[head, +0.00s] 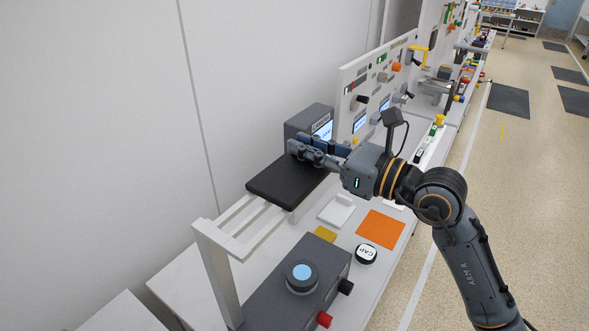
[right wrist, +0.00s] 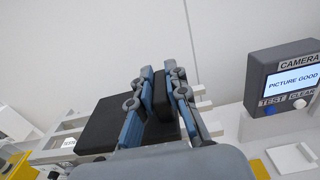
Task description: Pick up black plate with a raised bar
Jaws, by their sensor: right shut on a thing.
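The black plate (head: 285,184) lies flat at the far end of a white two-rail rack (head: 246,232), and I cannot tell whether it touches the rails. It also shows in the right wrist view (right wrist: 103,122). Its raised bar (right wrist: 161,95) stands between the blue-padded fingers of my right gripper (head: 301,150), which are closed on both sides of it. The same gripper (right wrist: 159,84) hides part of the plate in both views. My left gripper is not in view.
A grey camera box (head: 305,120) with a lit screen stands just behind the gripper; the right wrist view shows it reading "PICTURE GOOD" (right wrist: 292,80). A dark box with a blue button (head: 301,277), a CAP disc (head: 366,254) and an orange mat (head: 380,229) are nearer.

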